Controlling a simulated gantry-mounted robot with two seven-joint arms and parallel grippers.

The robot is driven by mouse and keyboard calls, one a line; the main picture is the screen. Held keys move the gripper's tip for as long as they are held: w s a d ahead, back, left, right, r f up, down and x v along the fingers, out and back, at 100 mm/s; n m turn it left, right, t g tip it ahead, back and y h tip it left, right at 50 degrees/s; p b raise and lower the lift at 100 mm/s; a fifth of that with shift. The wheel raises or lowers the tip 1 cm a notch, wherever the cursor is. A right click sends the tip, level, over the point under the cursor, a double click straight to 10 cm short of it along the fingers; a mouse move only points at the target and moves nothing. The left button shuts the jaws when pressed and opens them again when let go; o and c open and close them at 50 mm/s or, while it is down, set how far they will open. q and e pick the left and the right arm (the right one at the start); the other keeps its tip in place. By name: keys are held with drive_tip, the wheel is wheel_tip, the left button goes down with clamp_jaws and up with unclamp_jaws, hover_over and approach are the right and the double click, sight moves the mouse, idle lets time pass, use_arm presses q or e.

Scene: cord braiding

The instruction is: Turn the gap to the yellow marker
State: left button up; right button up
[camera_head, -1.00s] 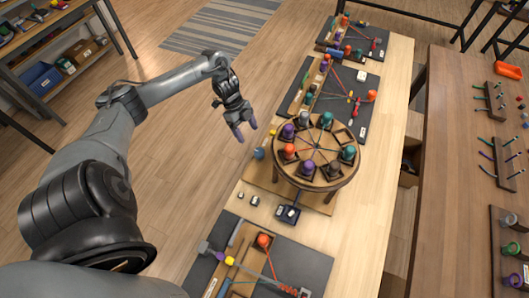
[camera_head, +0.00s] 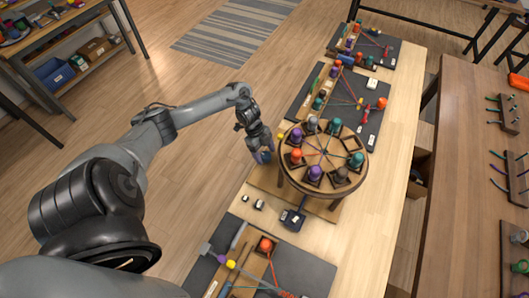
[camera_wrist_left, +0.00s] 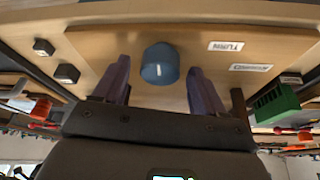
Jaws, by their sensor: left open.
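The round wooden braiding disc (camera_head: 325,152) stands on a wooden base on the table, with several purple, grey, green and orange bobbins around it. The gap (camera_head: 350,143), an empty slot, is at its right rear. A small yellow marker (camera_head: 280,136) shows at the left rim, close to my left gripper. My left gripper (camera_head: 263,156) is open at the left edge of the base. In the left wrist view, a blue knob (camera_wrist_left: 160,64) with a white mark lies between its two purple fingers (camera_wrist_left: 158,85), apart from both. My right gripper is out of view.
A label reading TURN (camera_wrist_left: 226,46) is on the base beside the knob. Dark mats with cords and bobbins lie behind (camera_head: 375,52) and in front (camera_head: 320,262) of the disc. Small dark blocks (camera_head: 259,204) sit near the table's left edge.

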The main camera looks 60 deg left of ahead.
use_arm(q)
drive_tip(key=c, duration=1.1)
drive_tip(key=shift+o, duration=0.2)
drive_tip(key=shift+r+p, duration=0.1)
drive_tip(key=shift+p, duration=0.4)
drive_tip(key=n+t+y+p, duration=0.1)
drive_tip(key=n+p, duration=0.3)
drive_tip(key=p, duration=0.1)
drive_tip(key=n+y+p, duration=0.1)
drive_tip(key=n+p, duration=0.3)
drive_tip(key=p, duration=0.2)
drive_tip(key=n+t+y+p, duration=0.1)
drive_tip(key=n+p, duration=0.2)
drive_tip(key=p, duration=0.2)
drive_tip(key=shift+s+d+r+n+t, duration=0.15)
drive_tip(key=shift+s+d+n+t, duration=0.15)
drive_tip(key=shift+d+n, duration=0.1)
drive_tip(key=n+y+p, duration=0.2)
drive_tip(key=n+p, duration=0.1)
drive_tip(key=n, duration=0.1)
drive_tip(key=shift+w+d+p, duration=0.1)
drive_tip(key=shift+p, duration=0.2)
drive_tip(key=shift+f+n+y+p, duration=0.2)
drive_tip(key=shift+n+y+p, duration=0.15)
drive_tip(key=shift+n, duration=0.55)
